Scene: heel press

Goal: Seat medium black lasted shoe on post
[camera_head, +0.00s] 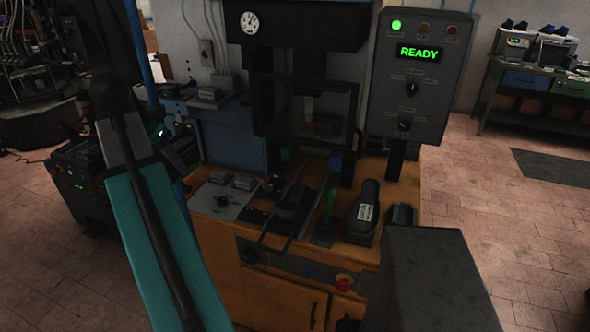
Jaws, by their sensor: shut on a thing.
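The black lasted shoe (366,210) is at the right front of the wooden bench, with a white label facing me. Its lower edge is dark, so I cannot tell whether it touches the bench top. My gripper (399,216) is a dark shape at the shoe's right side, shut on it; its fingertips are hard to make out against the shoe. The press (302,45) stands behind, with a dark framed opening. A small brownish part (308,126) shows dimly inside; I cannot tell whether it belongs to the post.
A green upright handle (330,203) stands left of the shoe. Dark rails (290,205) and a grey plate with metal blocks (222,200) lie farther left. The control box (421,75) reads READY with a green lamp. Open floor lies right of the bench.

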